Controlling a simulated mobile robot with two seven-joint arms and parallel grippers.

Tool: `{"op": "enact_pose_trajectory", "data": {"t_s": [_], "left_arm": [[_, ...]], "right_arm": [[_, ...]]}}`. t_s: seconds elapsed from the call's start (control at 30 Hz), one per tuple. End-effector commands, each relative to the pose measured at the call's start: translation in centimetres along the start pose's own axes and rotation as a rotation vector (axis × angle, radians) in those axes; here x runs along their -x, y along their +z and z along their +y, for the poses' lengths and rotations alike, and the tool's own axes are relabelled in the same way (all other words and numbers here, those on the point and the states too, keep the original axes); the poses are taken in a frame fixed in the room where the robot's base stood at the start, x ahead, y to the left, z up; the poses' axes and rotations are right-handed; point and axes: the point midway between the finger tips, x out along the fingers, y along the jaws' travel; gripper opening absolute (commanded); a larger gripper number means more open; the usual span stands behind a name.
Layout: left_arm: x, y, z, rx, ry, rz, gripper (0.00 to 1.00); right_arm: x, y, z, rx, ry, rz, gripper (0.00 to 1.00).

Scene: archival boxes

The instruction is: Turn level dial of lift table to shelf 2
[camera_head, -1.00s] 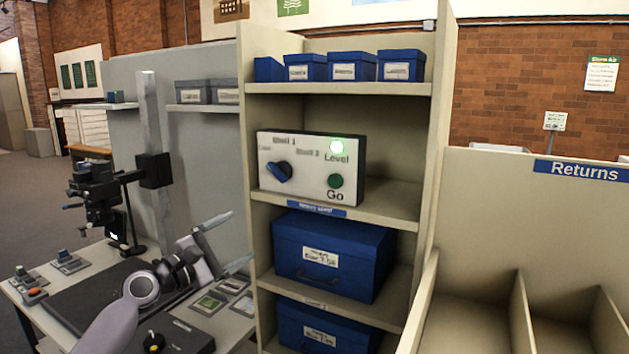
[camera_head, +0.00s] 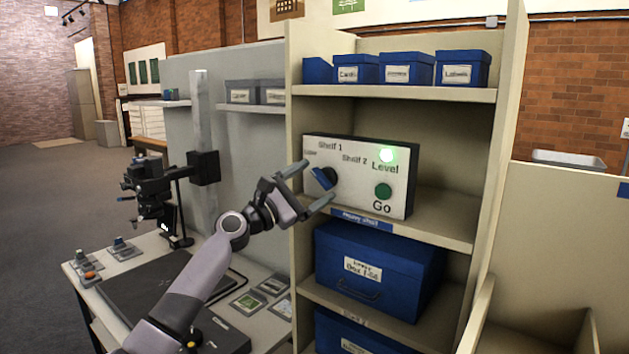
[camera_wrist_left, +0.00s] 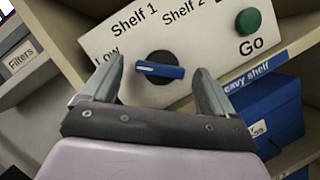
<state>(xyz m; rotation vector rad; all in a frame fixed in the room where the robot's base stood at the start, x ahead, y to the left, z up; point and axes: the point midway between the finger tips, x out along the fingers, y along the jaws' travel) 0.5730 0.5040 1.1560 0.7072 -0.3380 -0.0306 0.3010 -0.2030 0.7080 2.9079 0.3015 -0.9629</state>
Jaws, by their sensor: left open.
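The level dial (camera_head: 324,180) is a dark round knob with a blue bar, on the left of a white control panel (camera_head: 350,183). In the left wrist view the dial (camera_wrist_left: 160,70) has its bar lying nearly level, its white-marked end toward the "Low" label. "Shelf 1" and "Shelf 2" are printed above it. My left gripper (camera_head: 318,181) is open in front of the dial; in the wrist view its fingers (camera_wrist_left: 159,66) stand on either side of the knob. I cannot tell whether they touch it. My right gripper is not in view.
A green Go button (camera_head: 383,191) and a lit green lamp (camera_head: 388,155) are on the panel's right. A large blue box (camera_head: 400,275) sits on the shelf below. Small blue boxes (camera_head: 407,70) line the top shelf. A workbench (camera_head: 262,327) stands at left.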

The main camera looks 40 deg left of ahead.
Motion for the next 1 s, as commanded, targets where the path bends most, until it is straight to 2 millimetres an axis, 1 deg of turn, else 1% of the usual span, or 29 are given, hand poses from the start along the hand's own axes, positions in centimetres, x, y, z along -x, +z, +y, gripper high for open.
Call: {"op": "enact_pose_trajectory", "data": {"t_s": [0.03,0.17,0.47,0.5,0.57,0.6,0.63,0.83,1.0], "left_arm": [[-0.40,0.09,0.04,0.001,0.000,-0.001,0.87],[-0.85,0.02,-0.01,0.000,0.000,0.000,0.87],[-0.95,0.01,-0.07,-0.001,-0.001,0.000,0.87],[-0.95,0.01,-0.07,-0.001,-0.001,0.000,0.74],[-0.94,0.01,-0.07,-0.001,-0.001,0.000,0.55],[-0.94,0.01,-0.08,0.000,-0.001,0.000,0.42],[-0.94,0.00,-0.08,0.000,-0.001,0.000,0.32],[-0.93,0.00,-0.08,-0.005,-0.003,0.000,0.31],[-0.92,-0.02,-0.07,-0.042,-0.018,0.000,0.31]], "right_arm": [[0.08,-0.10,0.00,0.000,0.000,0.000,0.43],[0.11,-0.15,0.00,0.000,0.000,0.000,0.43],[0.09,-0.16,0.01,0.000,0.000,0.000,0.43],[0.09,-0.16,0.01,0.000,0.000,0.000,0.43],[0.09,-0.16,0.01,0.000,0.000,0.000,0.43],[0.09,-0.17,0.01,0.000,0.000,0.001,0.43],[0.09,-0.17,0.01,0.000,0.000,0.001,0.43],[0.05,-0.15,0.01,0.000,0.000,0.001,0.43],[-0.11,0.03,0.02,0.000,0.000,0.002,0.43]]}}
